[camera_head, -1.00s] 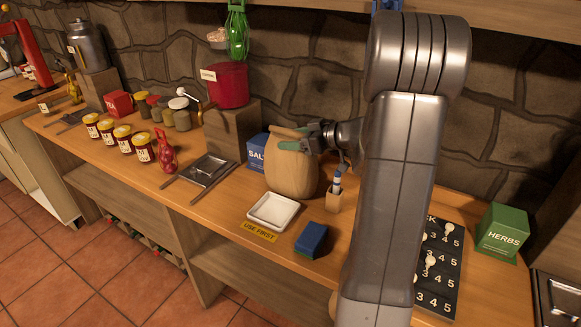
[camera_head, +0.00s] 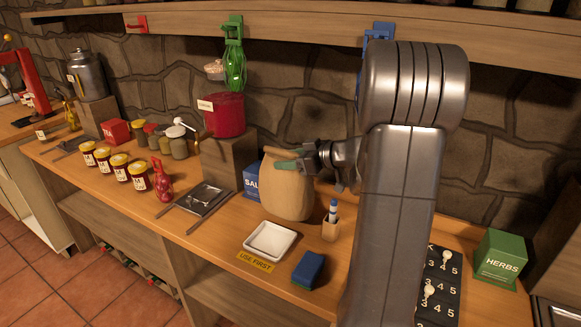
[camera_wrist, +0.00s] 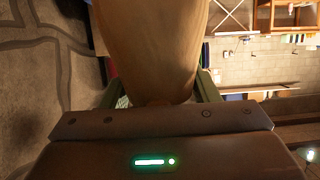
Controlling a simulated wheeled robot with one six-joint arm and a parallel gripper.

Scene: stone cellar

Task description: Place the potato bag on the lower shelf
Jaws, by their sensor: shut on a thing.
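The potato bag (camera_head: 288,193) is a tan, rounded sack standing upright at the back of the wooden counter (camera_head: 205,232). My gripper (camera_head: 290,160) is shut on its upper part, the green fingers at either side of the neck. In the wrist view the bag (camera_wrist: 150,45) fills the middle between the fingers (camera_wrist: 160,92). I cannot tell for sure whether its base touches the counter. Under the counter is an open space with a board (camera_head: 235,303), partly cut off by the frame. A wall shelf (camera_head: 300,22) runs along the top.
A blue salt box (camera_head: 252,181) is left of the bag. A pen holder (camera_head: 331,228) is close right. A white tray (camera_head: 270,240) and blue sponge (camera_head: 309,268) lie in front. A red pot (camera_head: 222,116) stands on a block. A green herbs box (camera_head: 499,258) is far right.

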